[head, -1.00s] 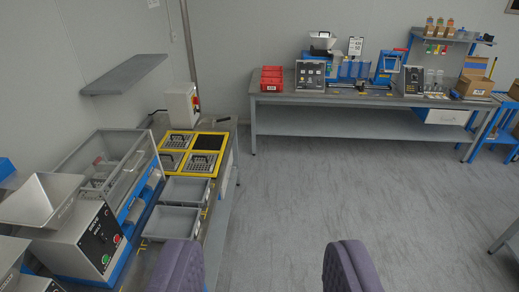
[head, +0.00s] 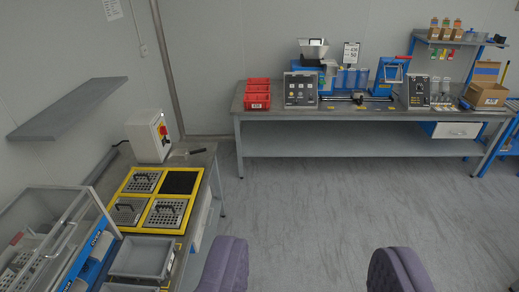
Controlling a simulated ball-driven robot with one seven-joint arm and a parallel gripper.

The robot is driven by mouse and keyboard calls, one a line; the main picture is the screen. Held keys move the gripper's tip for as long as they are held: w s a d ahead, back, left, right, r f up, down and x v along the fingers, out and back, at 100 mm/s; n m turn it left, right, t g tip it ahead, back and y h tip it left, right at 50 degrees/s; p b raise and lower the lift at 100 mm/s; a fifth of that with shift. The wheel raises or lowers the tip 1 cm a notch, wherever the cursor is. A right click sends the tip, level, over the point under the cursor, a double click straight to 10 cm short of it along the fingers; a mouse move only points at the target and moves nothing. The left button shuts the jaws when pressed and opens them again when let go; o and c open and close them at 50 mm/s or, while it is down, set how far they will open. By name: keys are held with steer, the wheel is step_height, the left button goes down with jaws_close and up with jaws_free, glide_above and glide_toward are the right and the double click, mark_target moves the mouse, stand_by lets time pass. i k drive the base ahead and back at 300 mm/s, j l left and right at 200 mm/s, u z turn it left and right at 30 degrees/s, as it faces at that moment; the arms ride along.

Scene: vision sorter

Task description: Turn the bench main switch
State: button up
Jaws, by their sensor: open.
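A white switch box (head: 147,137) with a red rotary knob on a yellow plate (head: 163,131) stands at the back of the left bench, against the wall. The knob faces right, and its exact setting is too small to tell. My gripper (head: 305,275) shows as two purple padded fingers at the bottom edge, wide apart with only floor between them. It is open and empty, well to the right of the switch box and not touching anything.
The left bench carries a yellow-framed tray panel (head: 128,222), a grey bin (head: 142,258) and a clear-covered machine (head: 50,240). A grey shelf (head: 68,107) juts from the left wall. A back bench (head: 330,110) holds red bins (head: 257,94) and devices. The floor between is clear.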

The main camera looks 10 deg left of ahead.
mark_target(163, 129)
steer(key=i+l+u, duration=0.1)
steer(key=i+u, duration=0.3)
steer(key=i, duration=0.15)
steer(key=i+l+u, duration=0.35)
steer(key=i, duration=0.15)
steer(key=i+l+u, duration=0.4)
steer(key=i+u, duration=0.15)
steer(key=u, duration=0.6)
steer(key=i+l+u, duration=0.15)
steer(key=l+u, duration=0.15)
steer(key=i+l+u, duration=0.1)
steer(key=l+u, duration=0.25)
steer(key=l, duration=0.15)
steer(key=l+u, duration=0.3)
steer(key=i+l, duration=0.1)
steer(key=l, duration=0.25)
steer(key=i+l, duration=0.15)
steer(key=l, duration=0.2)
steer(key=i+l+u, duration=0.1)
steer(key=l, duration=0.2)
steer(key=i+l, duration=0.15)
steer(key=l, duration=0.2)
steer(key=i+l, duration=0.1)
steer(key=l, duration=0.25)
